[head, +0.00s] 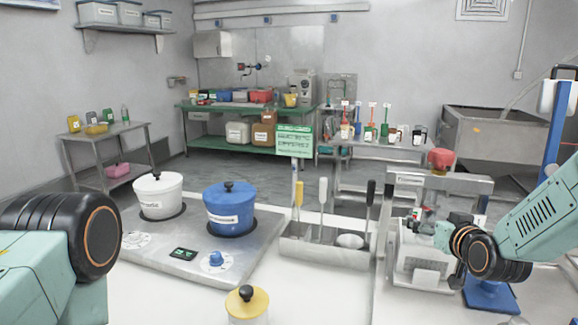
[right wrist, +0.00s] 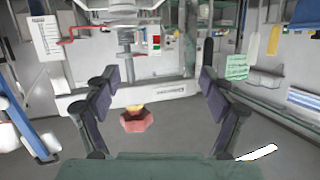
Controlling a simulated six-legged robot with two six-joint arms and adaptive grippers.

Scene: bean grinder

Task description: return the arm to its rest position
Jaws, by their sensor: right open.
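My right arm comes in from the right in the head view. Its gripper (head: 428,228) is partly seen, in front of the white grinder machine (head: 415,262). In the right wrist view the two dark fingers (right wrist: 160,88) stand wide apart with nothing held between them. A red knob-like part (right wrist: 137,121) with a yellow top shows beyond the fingers, apart from them. A red part (head: 441,158) also shows above the machine in the head view. My left arm shows at the left edge of the head view, but its gripper is out of frame.
A white pot (head: 158,196) and a blue pot (head: 229,208) stand on a hotplate (head: 150,262). A metal holder (head: 325,252) with upright tools stands right of them. A yellow-lidded jar (head: 247,304) is at the front. A blue stand (head: 490,294) lies under my right arm.

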